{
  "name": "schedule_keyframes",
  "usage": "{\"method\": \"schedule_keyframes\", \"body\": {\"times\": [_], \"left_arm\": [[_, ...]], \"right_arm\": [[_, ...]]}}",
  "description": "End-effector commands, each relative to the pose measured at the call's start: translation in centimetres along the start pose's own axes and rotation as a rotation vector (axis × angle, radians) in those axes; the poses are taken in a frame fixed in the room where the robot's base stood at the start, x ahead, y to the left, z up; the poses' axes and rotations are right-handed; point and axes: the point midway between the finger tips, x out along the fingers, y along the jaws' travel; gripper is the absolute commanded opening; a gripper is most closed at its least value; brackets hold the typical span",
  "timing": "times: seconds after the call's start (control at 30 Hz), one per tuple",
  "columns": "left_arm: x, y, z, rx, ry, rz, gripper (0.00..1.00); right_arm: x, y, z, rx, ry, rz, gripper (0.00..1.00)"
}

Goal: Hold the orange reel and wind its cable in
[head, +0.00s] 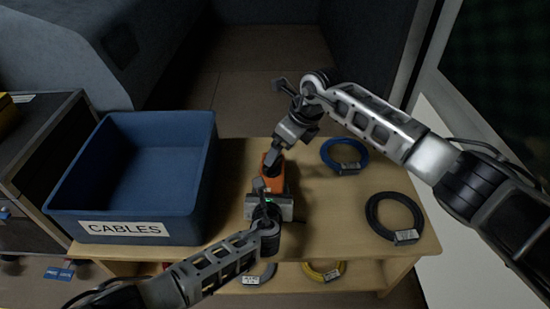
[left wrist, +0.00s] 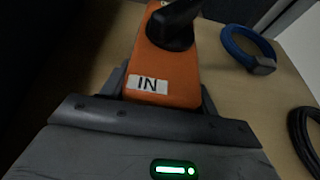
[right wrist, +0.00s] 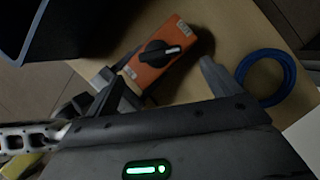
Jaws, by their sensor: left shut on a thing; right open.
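The orange reel (head: 278,176) is a box on the wooden table, partly hidden by my grippers in the head view. In the left wrist view the orange reel (left wrist: 153,70) has an "IN" label and a black knob (left wrist: 172,28). My left gripper (head: 268,190) is shut on its near end. In the right wrist view the orange reel (right wrist: 157,72) shows the black knob with a pale-marked bar and a label at each end. My right gripper (right wrist: 160,84) is open above the reel, apart from the knob. I cannot make out the reel's cable.
A blue bin (head: 130,228) labelled "CABLES" stands left of the reel, looking empty. A blue cable coil (head: 344,156) and a black coil (head: 394,216) lie on the table (head: 335,225) to the right. A yellow coil (head: 324,271) sits on the lower shelf.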

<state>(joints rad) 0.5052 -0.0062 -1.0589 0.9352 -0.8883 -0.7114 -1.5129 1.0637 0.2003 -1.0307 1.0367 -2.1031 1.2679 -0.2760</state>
Motion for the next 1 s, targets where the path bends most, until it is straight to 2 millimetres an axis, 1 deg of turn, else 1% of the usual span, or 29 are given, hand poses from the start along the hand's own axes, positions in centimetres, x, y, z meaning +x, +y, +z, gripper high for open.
{"method": "schedule_keyframes", "body": {"times": [0.03,0.2,0.33,0.53,0.83,0.87,0.9,0.97,1.0], "left_arm": [[0.0,0.0,0.0,0.0,-0.001,0.0,0.33],[0.0,0.0,0.1,0.0,-0.001,0.0,0.33],[0.0,0.0,0.1,0.0,-0.001,0.0,0.33],[0.0,0.0,0.1,0.0,-0.001,0.0,0.33],[0.0,0.0,0.1,0.0,-0.001,-0.001,0.33],[0.0,0.0,0.1,0.0,-0.001,-0.001,0.33],[0.0,0.0,0.1,0.0,-0.001,-0.001,0.33],[0.0,0.0,0.1,0.0,-0.001,-0.001,0.33],[0.0,0.0,0.1,0.0,-0.001,-0.001,0.33]], "right_arm": [[1.3,0.2,-0.1,0.002,0.003,0.004,0.89],[4.5,0.2,0.0,0.001,0.002,0.003,0.89],[5.8,0.1,0.1,0.002,-0.001,0.002,0.89],[6.9,0.1,0.1,-0.002,-0.002,0.002,0.89],[7.0,0.1,0.0,-0.002,-0.002,0.001,0.89],[7.0,0.1,0.0,-0.002,-0.002,0.001,0.84],[7.0,0.1,0.0,-0.002,-0.002,0.001,0.72],[7.0,0.1,0.0,-0.002,-0.002,0.001,0.56],[7.0,0.1,0.0,-0.002,-0.002,0.001,0.45]]}}
